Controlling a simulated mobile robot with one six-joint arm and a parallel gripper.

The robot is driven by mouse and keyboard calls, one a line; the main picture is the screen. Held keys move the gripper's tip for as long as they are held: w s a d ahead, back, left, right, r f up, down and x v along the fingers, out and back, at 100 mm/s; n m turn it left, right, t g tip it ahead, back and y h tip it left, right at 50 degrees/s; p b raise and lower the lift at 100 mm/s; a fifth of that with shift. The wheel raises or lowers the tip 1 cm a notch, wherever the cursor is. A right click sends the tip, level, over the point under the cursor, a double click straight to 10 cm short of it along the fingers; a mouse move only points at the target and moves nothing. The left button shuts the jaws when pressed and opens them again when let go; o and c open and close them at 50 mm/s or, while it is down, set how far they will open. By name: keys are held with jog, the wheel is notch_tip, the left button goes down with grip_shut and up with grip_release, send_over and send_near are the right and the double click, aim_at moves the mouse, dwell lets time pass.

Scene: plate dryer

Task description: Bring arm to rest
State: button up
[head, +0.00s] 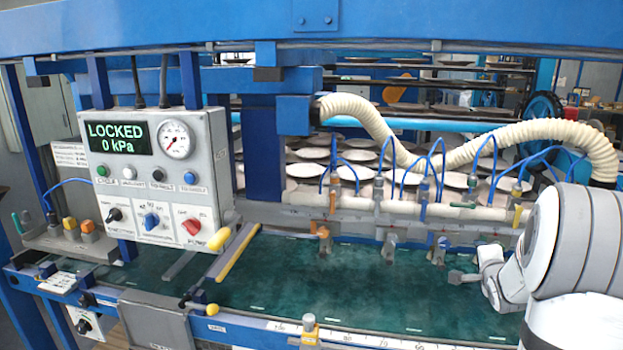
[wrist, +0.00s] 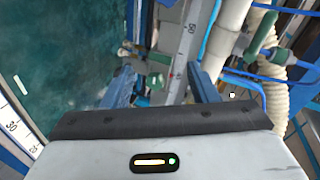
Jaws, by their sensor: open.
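My gripper (wrist: 162,78) shows in the wrist view with its two blue fingers spread apart and nothing held between them. Beyond the fingers are a grey and green fitting (wrist: 157,82) and a ruled strip (wrist: 178,75); I cannot tell whether the fingers touch them. In the head view my pale grey arm comes in from the right edge, over the right end of the green bed (head: 330,290). The fingers are not clear in that view.
A control box (head: 160,185) on the left reads LOCKED, 0 kPa. A cream hose (head: 455,155), thin blue tubes and several small valves (head: 390,248) line the back of the bed. A blue beam (head: 200,22) crosses overhead. The bed's middle is clear.

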jog(key=s+a+n+g+y, duration=0.4)
jog(key=s+a+n+g, duration=0.6)
jog(key=s+a+n, duration=0.8)
jog(key=s+a, duration=1.1)
jog(key=s, duration=0.2)
jog(key=shift+a+n+g+y, duration=0.3)
jog(key=shift+a+n+g, duration=0.05)
jog(key=shift+n+g, duration=0.05)
